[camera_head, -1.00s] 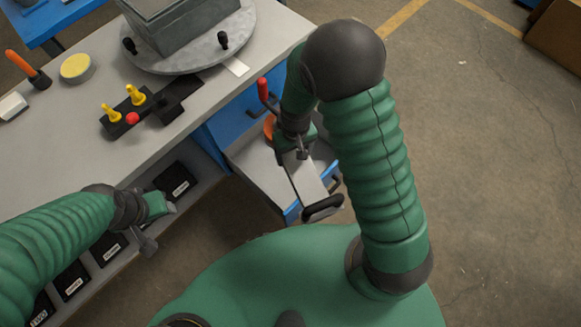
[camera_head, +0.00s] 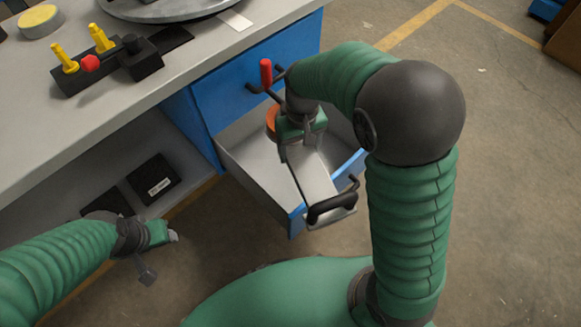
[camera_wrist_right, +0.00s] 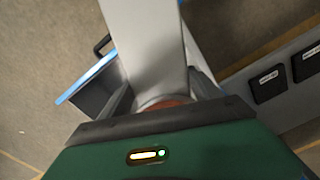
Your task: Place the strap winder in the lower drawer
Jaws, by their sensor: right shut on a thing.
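The strap winder (camera_head: 316,180) has a light grey metal plate, a black grip at its near end, a red-tipped crank and an orange part at its far end. My right gripper (camera_head: 300,142) is shut on it and holds it over the open lower drawer (camera_head: 240,158). The grip end overlaps the drawer's blue front edge in the head view; I cannot tell the height above the drawer floor. In the right wrist view the winder's plate (camera_wrist_right: 148,45) runs between the fingers. My left gripper (camera_head: 160,256) is open and empty beside the bench's lower shelf.
A closed blue upper drawer (camera_head: 240,88) sits above the open one. The grey bench top (camera_head: 110,120) carries a black block with yellow pegs (camera_head: 100,62), a yellow round tin (camera_head: 41,20) and a round turntable (camera_head: 165,8). Black boxes (camera_head: 154,178) stand on the shelf below.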

